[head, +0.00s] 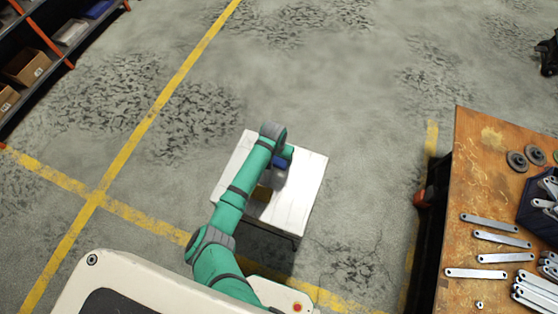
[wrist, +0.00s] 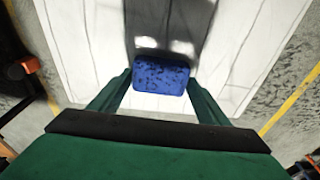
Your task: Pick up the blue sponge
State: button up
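The blue sponge (wrist: 161,76), speckled with dark spots, sits between the fingertips of my gripper (wrist: 160,82) in the wrist view. A green finger lies close against each of its left and right sides, with no clear gap. In the head view the sponge (head: 282,161) shows as a small blue patch beside the end of my arm, over the white table (head: 306,190). My arm hides the fingers there. I cannot tell whether the sponge still touches the table top.
A wooden workbench (head: 456,205) with metal brackets (head: 490,221) stands at the right. A shelf with boxes (head: 27,66) is at the upper left. The floor beyond the table is clear.

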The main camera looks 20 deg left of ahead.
jog(key=shift+d, duration=0.1)
jog(key=shift+r, duration=0.9)
jog(key=s+a+r, duration=0.7)
jog(key=s+r, duration=0.4)
jog(key=s, duration=0.1)
jog(key=shift+a+r, duration=0.15)
jog(key=shift+a, duration=0.1)
jog(key=shift+o, duration=0.6)
